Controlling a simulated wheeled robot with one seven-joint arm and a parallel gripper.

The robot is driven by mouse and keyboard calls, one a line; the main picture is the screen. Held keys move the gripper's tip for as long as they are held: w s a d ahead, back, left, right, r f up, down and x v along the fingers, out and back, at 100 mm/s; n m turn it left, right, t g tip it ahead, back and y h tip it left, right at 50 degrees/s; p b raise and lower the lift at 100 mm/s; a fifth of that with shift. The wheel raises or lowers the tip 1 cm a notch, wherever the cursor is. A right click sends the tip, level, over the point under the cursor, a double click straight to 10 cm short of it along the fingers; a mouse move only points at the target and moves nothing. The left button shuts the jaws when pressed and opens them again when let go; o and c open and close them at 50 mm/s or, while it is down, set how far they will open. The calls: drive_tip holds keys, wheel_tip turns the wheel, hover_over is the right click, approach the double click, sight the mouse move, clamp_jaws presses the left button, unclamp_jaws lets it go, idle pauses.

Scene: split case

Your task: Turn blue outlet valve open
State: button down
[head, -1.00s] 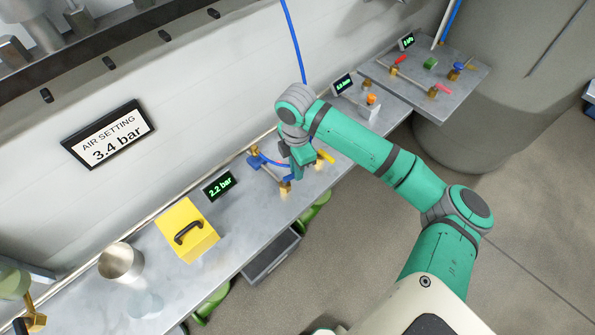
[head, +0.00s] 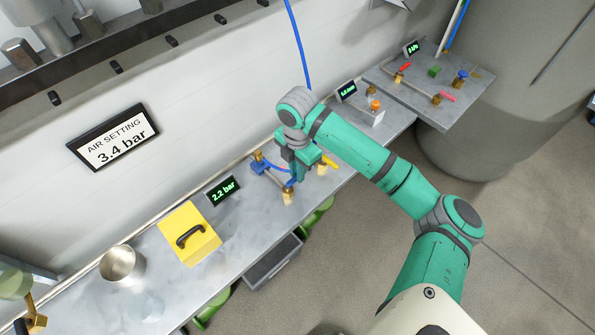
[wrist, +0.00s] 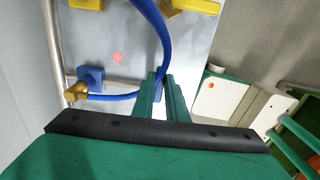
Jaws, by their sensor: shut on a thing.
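The blue outlet valve (head: 290,183) stands at the bench's front edge in the head view, a small blue part above a brass body (head: 288,198). My gripper (head: 298,178) points down at it from above, its fingertips at the blue part. In the wrist view my gripper (wrist: 161,78) has its green fingers close together, shut on a blue thing that is mostly hidden between them. I take this to be the valve's handle; its exact angle is hidden. A blue hose (wrist: 163,25) curves past the fingertips. A display (head: 223,190) reads 2.2 bar.
A yellow handle (head: 328,162) stands close right of my gripper, and a blue block (head: 257,158) with brass behind left. A yellow box (head: 190,232) and metal cup (head: 122,265) stand further left. A sign (head: 113,138) reads 3.4 bar. The bench between box and cup is clear.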

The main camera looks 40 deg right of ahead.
drive_tip(key=shift+a, duration=0.1)
drive_tip(key=c, duration=1.8)
unclamp_jaws()
drive_tip(key=shift+o, duration=0.2)
wheel_tip(320, 180, up, 11)
drive_tip(key=shift+f, duration=0.15)
